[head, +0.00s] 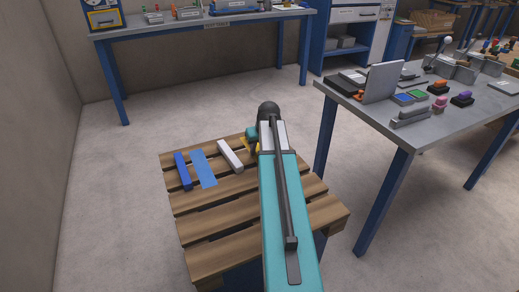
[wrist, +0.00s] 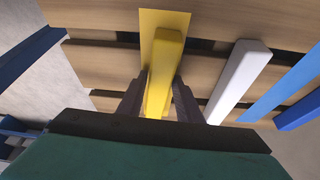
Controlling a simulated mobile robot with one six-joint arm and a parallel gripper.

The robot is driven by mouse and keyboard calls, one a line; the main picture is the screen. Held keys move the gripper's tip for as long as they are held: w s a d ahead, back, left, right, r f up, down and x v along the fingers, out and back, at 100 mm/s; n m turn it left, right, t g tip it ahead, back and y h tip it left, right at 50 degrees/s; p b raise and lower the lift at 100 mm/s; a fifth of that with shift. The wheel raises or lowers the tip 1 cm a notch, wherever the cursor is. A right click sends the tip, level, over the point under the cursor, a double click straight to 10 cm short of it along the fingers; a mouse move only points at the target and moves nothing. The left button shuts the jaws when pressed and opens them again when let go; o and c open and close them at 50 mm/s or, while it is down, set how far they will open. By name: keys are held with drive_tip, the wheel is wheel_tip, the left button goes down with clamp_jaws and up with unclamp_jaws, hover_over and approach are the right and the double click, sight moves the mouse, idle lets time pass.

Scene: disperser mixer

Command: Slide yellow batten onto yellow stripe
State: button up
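The yellow batten (wrist: 166,70) lies lengthwise between the two fingers of my gripper (wrist: 161,88) in the wrist view. The fingers flank it closely, but I cannot tell whether both touch it. The flat yellow stripe (wrist: 155,19) shows beyond the batten's far end and along its left side. The batten overlaps the stripe in this view; whether it rests on it or hovers is unclear. In the head view my arm hides most of both, and only a bit of yellow (head: 245,144) shows left of the arm.
A white batten (head: 230,155), a light blue stripe (head: 203,168) and a blue batten (head: 183,171) lie to the left on the slatted wooden pallet (head: 222,250). The pallet has open gaps between slats. A grey table (head: 450,128) with several objects stands to the right.

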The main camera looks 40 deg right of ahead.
drive_tip(key=o, duration=0.3)
drive_tip(key=p+v, duration=0.2)
drive_tip(key=v, duration=1.1)
drive_tip(key=shift+r, duration=0.35)
drive_tip(key=shift+s, duration=0.2)
